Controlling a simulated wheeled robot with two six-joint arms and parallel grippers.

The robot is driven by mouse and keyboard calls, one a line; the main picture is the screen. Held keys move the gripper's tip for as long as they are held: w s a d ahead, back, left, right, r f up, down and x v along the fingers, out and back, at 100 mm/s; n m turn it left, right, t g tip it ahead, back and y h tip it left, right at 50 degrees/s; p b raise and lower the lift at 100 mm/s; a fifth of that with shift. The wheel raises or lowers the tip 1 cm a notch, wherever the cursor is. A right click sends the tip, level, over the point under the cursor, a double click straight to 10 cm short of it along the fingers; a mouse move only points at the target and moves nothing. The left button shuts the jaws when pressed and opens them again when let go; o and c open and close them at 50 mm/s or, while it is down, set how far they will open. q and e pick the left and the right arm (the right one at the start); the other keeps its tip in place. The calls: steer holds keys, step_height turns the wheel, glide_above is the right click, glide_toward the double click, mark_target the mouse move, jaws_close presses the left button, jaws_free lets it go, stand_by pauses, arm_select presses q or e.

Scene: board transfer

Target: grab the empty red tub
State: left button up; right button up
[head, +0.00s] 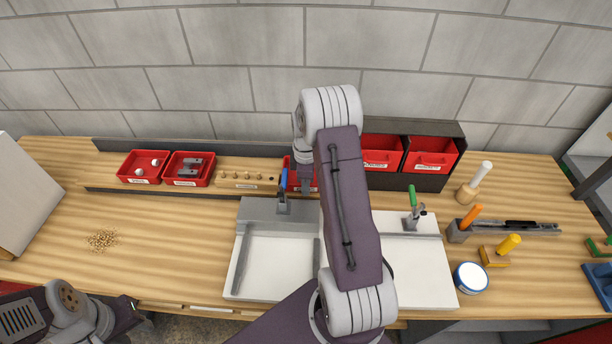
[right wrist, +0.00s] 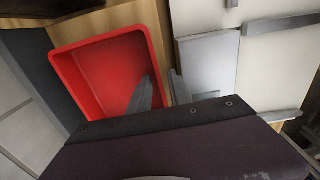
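The empty red tub (right wrist: 105,72) fills the left middle of the right wrist view, and its visible floor is bare. In the head view only parts of a red tub (head: 292,178) show behind my right arm. My right gripper (right wrist: 162,88) is open at the tub's near right wall. One finger overlaps the tub's inside and the other is outside the wall. I cannot tell whether they touch it. My left gripper (head: 134,306) is low at the left, away from the tubs; its fingers are too unclear to read.
Left of it stand a red tub with white balls (head: 143,165) and one with grey parts (head: 188,168). Two red tubs (head: 379,152) (head: 431,155) sit in a dark rack. A white board with clamps (head: 275,262) lies in front. Scattered grains (head: 102,240) lie at left.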

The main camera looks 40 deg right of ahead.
jaws_close()
steer(key=shift+r, duration=0.15)
stand_by(1.3)
steer(key=shift+r+b, duration=0.25)
steer(key=shift+b, duration=0.05)
steer(key=s+d+r, duration=0.1)
steer(key=r, duration=0.6)
steer(key=s+r+b, duration=0.1)
steer(key=s+r, duration=0.1)
steer(key=r, duration=0.5)
steer(key=shift+s+d+r, duration=0.15)
steer(key=shift+s+d, duration=0.15)
steer(key=shift+d, duration=0.1)
